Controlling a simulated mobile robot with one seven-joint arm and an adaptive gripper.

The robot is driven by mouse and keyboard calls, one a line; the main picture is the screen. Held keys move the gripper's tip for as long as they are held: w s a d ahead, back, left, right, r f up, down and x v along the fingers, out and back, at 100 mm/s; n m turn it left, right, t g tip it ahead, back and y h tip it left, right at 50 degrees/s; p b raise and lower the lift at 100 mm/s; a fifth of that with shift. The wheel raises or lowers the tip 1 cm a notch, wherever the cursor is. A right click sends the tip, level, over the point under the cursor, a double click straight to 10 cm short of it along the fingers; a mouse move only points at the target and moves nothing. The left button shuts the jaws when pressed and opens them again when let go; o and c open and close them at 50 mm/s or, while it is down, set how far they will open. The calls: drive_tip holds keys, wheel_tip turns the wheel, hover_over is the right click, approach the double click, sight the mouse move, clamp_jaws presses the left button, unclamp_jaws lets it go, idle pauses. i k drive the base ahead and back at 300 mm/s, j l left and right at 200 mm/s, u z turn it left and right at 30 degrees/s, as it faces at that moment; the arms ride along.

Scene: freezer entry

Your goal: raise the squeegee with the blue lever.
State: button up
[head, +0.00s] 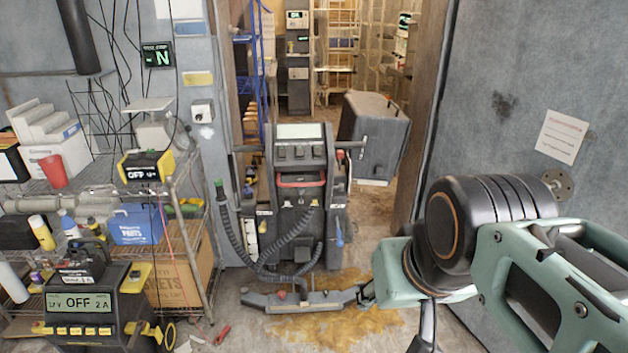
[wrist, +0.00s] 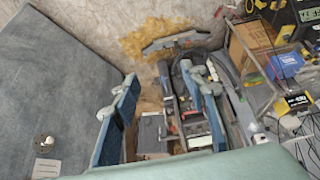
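The floor scrubber (head: 300,150) stands in the doorway, facing away, with a dark control panel and a red handle. A small blue lever (head: 339,234) hangs at its lower right rear. The squeegee (head: 300,300), a wide grey bar, lies low at the floor behind the scrubber; it also shows in the wrist view (wrist: 180,42). My gripper (wrist: 160,75) is open and empty, its two blue-padded fingers apart in the wrist view. It is short of the scrubber, towards the lower right of the head view. I cannot make out the blue lever in the wrist view.
A yellow-brown spill (head: 335,325) spreads on the floor around the squeegee. A wire shelf cart (head: 190,190) with boxes and instruments stands at left. A grey wall with a paper notice (head: 562,137) is at right. A hose loops beside the scrubber.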

sight(340, 242)
drive_tip(key=i+j+z, duration=0.15)
drive_tip(key=i, duration=0.4)
drive_tip(key=i+j+z, duration=0.15)
drive_tip(key=i, duration=0.4)
drive_tip(key=i+j+z, duration=0.15)
drive_tip(key=i+j, duration=0.25)
drive_tip(key=i, duration=0.15)
drive_tip(key=i+j+z, duration=0.15)
drive_tip(key=i+j, duration=0.2)
drive_tip(key=i, duration=0.2)
